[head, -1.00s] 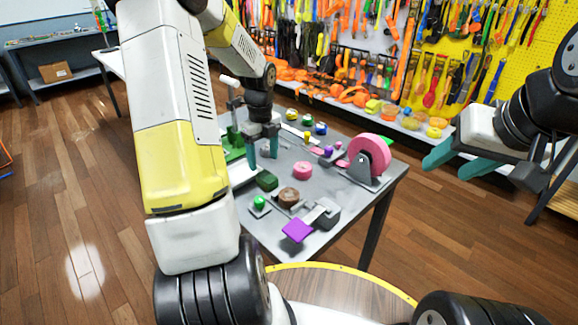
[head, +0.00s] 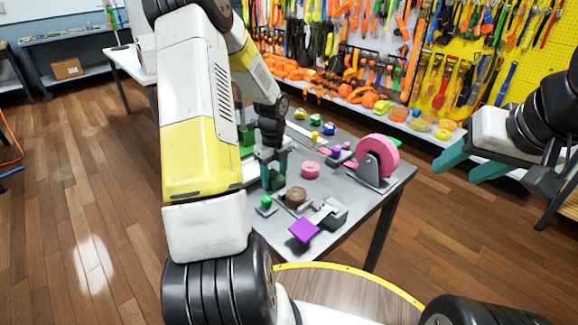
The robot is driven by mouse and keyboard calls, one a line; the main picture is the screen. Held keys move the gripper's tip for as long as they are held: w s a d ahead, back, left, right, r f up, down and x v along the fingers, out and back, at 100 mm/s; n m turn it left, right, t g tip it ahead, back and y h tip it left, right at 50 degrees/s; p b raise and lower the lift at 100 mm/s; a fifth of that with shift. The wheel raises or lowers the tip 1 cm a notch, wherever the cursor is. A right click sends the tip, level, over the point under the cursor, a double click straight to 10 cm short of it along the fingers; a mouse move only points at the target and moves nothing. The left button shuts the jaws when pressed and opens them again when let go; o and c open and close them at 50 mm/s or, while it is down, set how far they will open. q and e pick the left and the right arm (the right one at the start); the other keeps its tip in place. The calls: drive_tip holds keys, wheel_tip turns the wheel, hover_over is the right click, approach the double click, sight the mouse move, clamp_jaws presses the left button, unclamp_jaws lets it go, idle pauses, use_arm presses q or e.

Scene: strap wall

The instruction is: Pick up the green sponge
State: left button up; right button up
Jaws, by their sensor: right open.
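The green sponge (head: 273,183) is a small dark green block on the grey table, in the middle of the head view. My right gripper (head: 462,166) is open and empty, off to the right of the table in the air.
The grey table (head: 340,222) also holds a pink tape wheel (head: 378,157), a pink disc (head: 309,170), a brown disc (head: 296,197), a purple pad (head: 304,230) and a green knob (head: 266,202). A tool wall stands behind.

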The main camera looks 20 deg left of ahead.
sight(275, 175)
use_arm(q)
clamp_jaws()
drive_tip(key=shift+r, duration=0.1)
wheel_tip(275, 175, up, 10)
drive_tip(key=shift+f, duration=0.1)
idle(0.4)
drive_tip(key=c, duration=0.5)
unclamp_jaws()
drive_tip(key=c, duration=0.4)
drive_tip(key=shift+d, duration=0.15)
drive_tip(key=shift+c, duration=0.2)
